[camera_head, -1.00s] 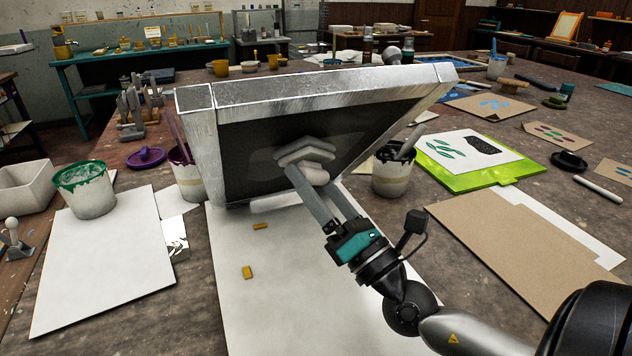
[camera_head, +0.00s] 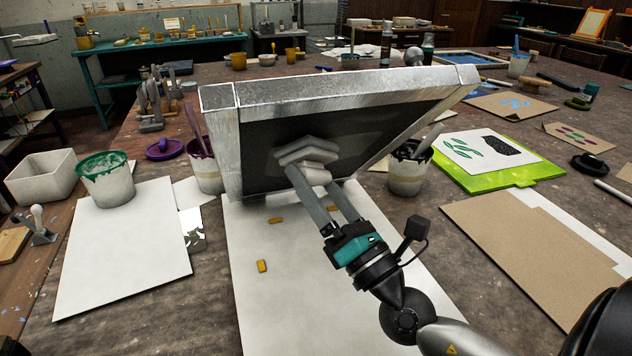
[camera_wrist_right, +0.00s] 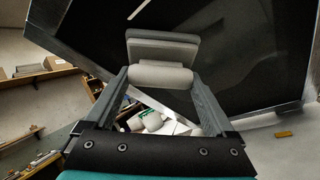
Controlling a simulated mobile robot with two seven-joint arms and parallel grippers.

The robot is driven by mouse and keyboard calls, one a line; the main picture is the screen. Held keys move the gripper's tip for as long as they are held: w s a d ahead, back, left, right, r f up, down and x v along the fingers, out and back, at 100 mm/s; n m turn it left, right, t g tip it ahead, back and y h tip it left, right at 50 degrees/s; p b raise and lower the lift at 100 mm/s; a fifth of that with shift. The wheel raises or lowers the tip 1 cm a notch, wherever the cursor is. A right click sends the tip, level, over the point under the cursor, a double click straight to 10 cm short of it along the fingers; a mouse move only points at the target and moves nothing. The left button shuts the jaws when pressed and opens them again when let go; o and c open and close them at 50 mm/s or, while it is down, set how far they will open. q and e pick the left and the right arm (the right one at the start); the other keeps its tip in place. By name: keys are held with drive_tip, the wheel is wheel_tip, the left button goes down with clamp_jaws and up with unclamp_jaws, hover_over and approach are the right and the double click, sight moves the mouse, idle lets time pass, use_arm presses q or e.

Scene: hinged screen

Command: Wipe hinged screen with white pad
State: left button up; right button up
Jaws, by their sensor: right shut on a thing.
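The hinged screen (camera_head: 265,150) stands tilted up on the table, with a silver metal frame and a dark mesh face toward me. My right gripper (camera_head: 322,190) is shut on the grip of the white pad (camera_head: 308,152). The pad is at the dark face, left of its middle; whether it touches cannot be told for sure. In the right wrist view, the pad (camera_wrist_right: 163,52) and its rounded grip sit between the fingertips (camera_wrist_right: 162,75), before the dark screen (camera_wrist_right: 235,50). My left gripper does not show.
A white sheet (camera_head: 290,310) with small orange pieces lies under the screen. Paint pots stand left (camera_head: 106,182) and right (camera_head: 408,172) of it. A green board (camera_head: 500,182) and brown card (camera_head: 530,245) lie at right. A white board (camera_head: 120,260) lies at left.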

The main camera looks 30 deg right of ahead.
sight(338, 156)
drive_tip(key=shift+s+r, duration=0.4)
drive_tip(key=shift+r, duration=0.1)
drive_tip(key=shift+d, duration=0.1)
drive_tip(key=shift+s+d+f+b, duration=0.15)
drive_tip(key=shift+d+b, duration=0.25)
drive_tip(key=shift+d, duration=0.15)
drive_tip(key=shift+s+d+b, duration=0.15)
drive_tip(key=shift+d+b, duration=0.15)
drive_tip(key=shift+d, duration=0.3)
drive_tip(key=shift+s+d+b, duration=0.25)
drive_tip(key=shift+d+b, duration=0.55)
drive_tip(key=shift+d, duration=0.45)
